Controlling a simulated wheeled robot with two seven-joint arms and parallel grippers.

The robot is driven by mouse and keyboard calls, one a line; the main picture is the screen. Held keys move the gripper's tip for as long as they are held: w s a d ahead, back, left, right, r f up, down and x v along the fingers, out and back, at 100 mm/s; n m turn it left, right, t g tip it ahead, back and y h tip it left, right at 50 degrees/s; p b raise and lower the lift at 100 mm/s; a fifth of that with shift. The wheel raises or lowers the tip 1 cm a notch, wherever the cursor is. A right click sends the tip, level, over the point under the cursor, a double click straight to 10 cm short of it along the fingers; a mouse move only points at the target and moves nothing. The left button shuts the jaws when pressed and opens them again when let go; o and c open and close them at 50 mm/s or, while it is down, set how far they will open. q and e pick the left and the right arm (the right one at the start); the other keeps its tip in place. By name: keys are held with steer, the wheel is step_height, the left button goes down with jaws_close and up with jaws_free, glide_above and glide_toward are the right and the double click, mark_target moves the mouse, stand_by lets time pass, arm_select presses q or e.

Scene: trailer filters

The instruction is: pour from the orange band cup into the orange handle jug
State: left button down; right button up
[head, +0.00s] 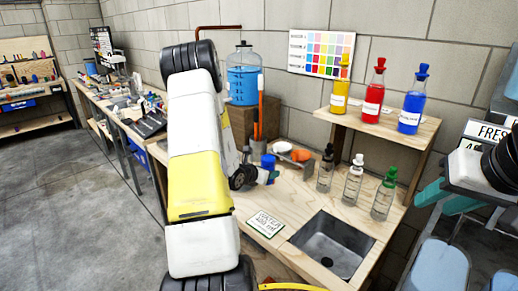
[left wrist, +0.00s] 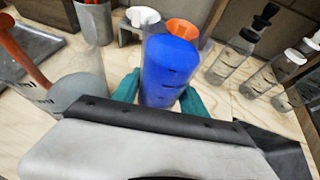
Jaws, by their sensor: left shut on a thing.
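In the left wrist view a blue cylinder (left wrist: 170,70) with small dark marks stands between the teal fingers of my left gripper (left wrist: 158,95), which is shut on it. No orange band shows on it, so I cannot tell if it is the orange band cup. In the head view the blue cylinder (head: 268,162) is just beyond my left wrist.
An orange piece (head: 301,155) lies behind the blue cylinder. A raised shelf (head: 372,118) holds coloured bottles. A blue-filled container (head: 242,86) stands on a wooden box.

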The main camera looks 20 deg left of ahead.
mark_target(264, 154)
arm_select(q)
steer(key=shift+r, duration=0.1)
steer(key=shift+w+a+r+n+h, duration=0.1)
steer(key=shift+a+r+n+h, duration=0.15)
steer(key=shift+r+n+h, duration=0.25)
steer(key=shift+a+r+n+h, duration=0.3)
steer(key=shift+n+h, duration=0.3)
steer(key=shift+n, duration=0.2)
steer(key=shift+n+h, duration=0.4)
steer(key=shift+n, duration=0.1)
steer(key=shift+a+r, duration=0.15)
steer(key=shift+r, duration=1.2)
steer(key=shift+a+r, duration=0.1)
steer(key=shift+r, duration=1.35)
steer(key=shift+a+r+n+h, duration=0.2)
steer(key=shift+r+n, duration=0.1)
steer(key=shift+r, duration=0.25)
steer(key=shift+a+r+n+h, duration=0.1)
steer(key=shift+r+n+h, duration=0.15)
steer(key=shift+r, duration=0.25)
steer(key=shift+f+n+h, duration=0.2)
steer(key=shift+n+h, duration=0.25)
steer(key=shift+n, duration=0.2)
steer(key=shift+d+f+n+h, duration=0.15)
steer(key=shift+f+n, duration=0.15)
steer(key=shift+f, duration=0.2)
steer(key=shift+d+f+n+h, duration=0.15)
steer(key=shift+f+n, duration=0.15)
steer(key=shift+f, duration=0.15)
